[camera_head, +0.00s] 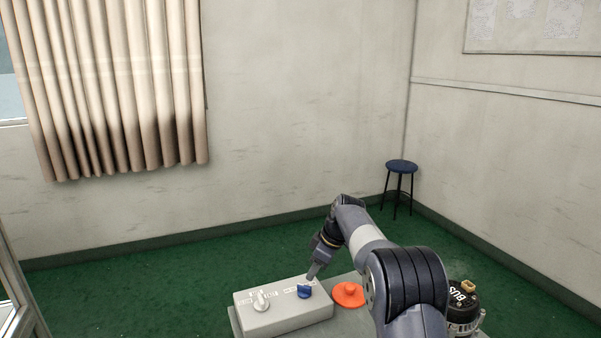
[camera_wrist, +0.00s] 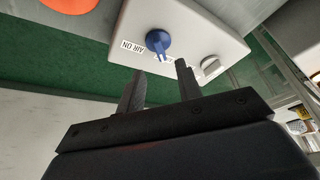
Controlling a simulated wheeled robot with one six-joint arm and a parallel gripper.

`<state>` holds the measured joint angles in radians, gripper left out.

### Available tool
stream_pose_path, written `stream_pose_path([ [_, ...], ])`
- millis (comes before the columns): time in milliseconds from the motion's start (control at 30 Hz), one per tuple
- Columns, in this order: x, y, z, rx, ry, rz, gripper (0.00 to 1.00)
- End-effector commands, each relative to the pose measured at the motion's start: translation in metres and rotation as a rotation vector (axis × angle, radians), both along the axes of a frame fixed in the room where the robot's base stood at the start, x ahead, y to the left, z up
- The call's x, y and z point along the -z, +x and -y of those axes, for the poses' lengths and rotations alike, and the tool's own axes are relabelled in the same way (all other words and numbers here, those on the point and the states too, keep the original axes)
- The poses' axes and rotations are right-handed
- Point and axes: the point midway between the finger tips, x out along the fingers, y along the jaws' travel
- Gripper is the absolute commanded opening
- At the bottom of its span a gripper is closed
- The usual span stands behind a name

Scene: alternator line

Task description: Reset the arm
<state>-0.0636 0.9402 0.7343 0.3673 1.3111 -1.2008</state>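My gripper (camera_head: 314,273) points down at the right end of a light grey control box (camera_head: 283,318) in the head view. In the wrist view my gripper (camera_wrist: 160,68) has its two dark fingers apart with nothing held between them. A blue knob (camera_head: 304,292) on the box is close to the fingertips. In the wrist view the blue knob (camera_wrist: 158,42) lies just beyond the fingertips, beside an "AIR ON" label (camera_wrist: 133,46). Whether a finger touches the knob I cannot tell. My arm reaches in from the lower right.
A white knob (camera_head: 260,301) is on the box's left part. An orange round part with a raised centre (camera_head: 348,295) lies right of the box. A dark alternator (camera_head: 463,307) stands right of my arm. A blue stool (camera_head: 402,167) stands in the far corner.

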Motion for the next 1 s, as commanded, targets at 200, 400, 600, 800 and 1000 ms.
stream_pose_path([
  [200,-0.039,-0.006,0.015,0.001,-0.001,0.002,0.34],
  [400,0.006,0.000,-0.002,-0.002,-0.001,-0.004,0.34],
  [600,0.042,0.005,-0.016,-0.002,-0.001,-0.005,0.34],
  [800,0.062,0.008,-0.025,0.064,0.000,0.000,0.34],
  [1000,0.062,0.007,-0.025,0.226,-0.001,0.000,0.34],
])
